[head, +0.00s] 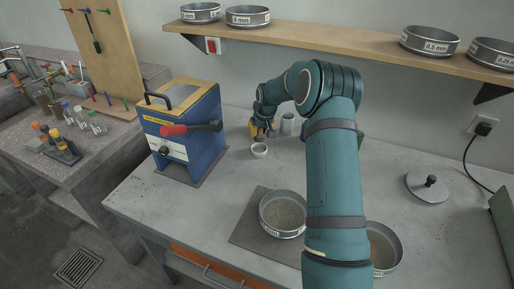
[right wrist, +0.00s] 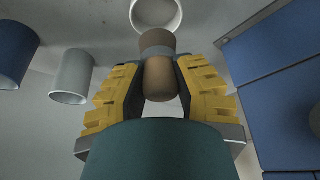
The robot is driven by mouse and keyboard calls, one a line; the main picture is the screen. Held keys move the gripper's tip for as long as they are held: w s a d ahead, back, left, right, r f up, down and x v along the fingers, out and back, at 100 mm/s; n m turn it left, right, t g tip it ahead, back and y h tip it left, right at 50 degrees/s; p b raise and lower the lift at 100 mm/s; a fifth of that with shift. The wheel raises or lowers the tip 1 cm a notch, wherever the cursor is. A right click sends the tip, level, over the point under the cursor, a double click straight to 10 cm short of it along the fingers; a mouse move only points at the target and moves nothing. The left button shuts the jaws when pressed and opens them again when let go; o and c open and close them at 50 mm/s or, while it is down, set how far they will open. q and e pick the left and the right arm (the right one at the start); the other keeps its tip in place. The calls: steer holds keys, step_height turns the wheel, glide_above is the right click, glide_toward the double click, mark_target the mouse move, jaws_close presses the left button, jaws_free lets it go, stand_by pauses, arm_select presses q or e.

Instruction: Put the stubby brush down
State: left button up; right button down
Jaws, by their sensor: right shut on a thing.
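The stubby brush (right wrist: 158,72) shows in the right wrist view as a short brown handle with a greyish band. My right gripper (right wrist: 160,88), with yellow finger pads, is shut on it. The brush's far end overlaps the near edge of a small white cup (right wrist: 157,12) in that view; I cannot tell whether they touch. In the head view my right gripper (head: 263,131) is at the back of the bench, just behind the white cup (head: 259,150). The brush cannot be made out there. My left gripper is not in view.
A shelf (head: 330,38) with sieves runs above.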

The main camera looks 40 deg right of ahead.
mark_target(260, 141)
step_height(260, 141, down, 7)
steer(key=shift+w+r+b, duration=0.1)
steer(key=shift+b, duration=0.35)
steer(key=shift+r, duration=0.1)
steer(key=c, duration=1.2)
jaws_free()
steer(key=shift+f, duration=0.2)
steer(key=o, duration=0.4)
steer(key=shift+r, duration=0.15)
